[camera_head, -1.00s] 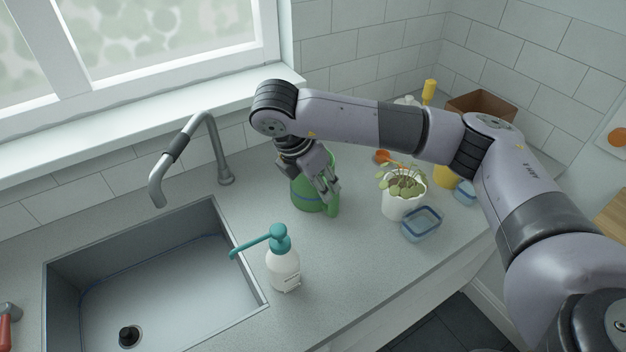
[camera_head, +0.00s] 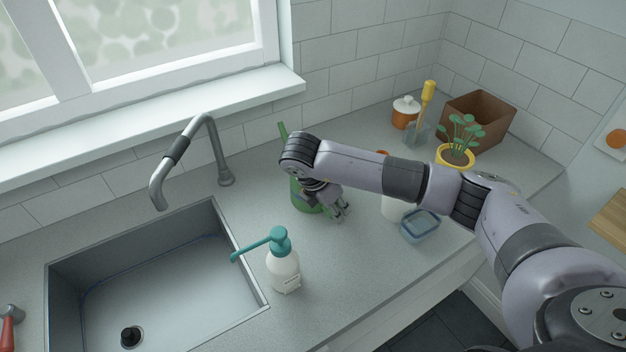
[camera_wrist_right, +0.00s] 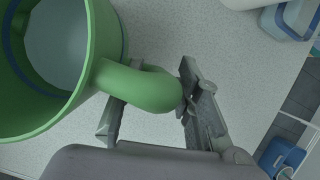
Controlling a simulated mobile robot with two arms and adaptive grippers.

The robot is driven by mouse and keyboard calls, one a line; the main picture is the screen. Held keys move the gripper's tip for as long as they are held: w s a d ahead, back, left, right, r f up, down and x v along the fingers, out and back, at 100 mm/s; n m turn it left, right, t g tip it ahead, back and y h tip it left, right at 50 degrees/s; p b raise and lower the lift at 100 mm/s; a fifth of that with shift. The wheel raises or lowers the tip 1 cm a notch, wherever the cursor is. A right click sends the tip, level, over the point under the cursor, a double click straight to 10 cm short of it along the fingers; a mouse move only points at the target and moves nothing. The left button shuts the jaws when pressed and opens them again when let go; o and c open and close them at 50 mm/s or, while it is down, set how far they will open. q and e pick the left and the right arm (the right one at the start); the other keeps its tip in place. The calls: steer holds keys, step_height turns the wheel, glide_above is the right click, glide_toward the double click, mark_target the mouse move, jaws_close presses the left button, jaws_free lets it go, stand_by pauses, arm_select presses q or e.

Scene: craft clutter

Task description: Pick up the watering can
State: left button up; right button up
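The green watering can (camera_head: 302,198) stands on the counter right of the sink, mostly hidden behind my right arm in the head view. Its spout (camera_head: 283,130) sticks up behind the arm. In the right wrist view, its open round body (camera_wrist_right: 110,40) is at the upper left and its curved handle (camera_wrist_right: 140,86) points toward the fingers. My right gripper (camera_head: 340,214) is low beside the can. In the wrist view the right gripper (camera_wrist_right: 151,100) has its fingers apart, with the handle between them; firm contact on both sides does not show. My left gripper is not in view.
A white pump bottle (camera_head: 284,270) stands in front, beside the sink (camera_head: 150,275). A blue-rimmed container (camera_head: 420,227) and a partly hidden white pot (camera_head: 392,207) are to the right. A yellow plant pot (camera_head: 455,157) and a brown box (camera_head: 480,115) stand farther back.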

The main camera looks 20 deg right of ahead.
jaws_close()
stand_by(0.3)
steer(key=shift+w, duration=0.1)
stand_by(0.4)
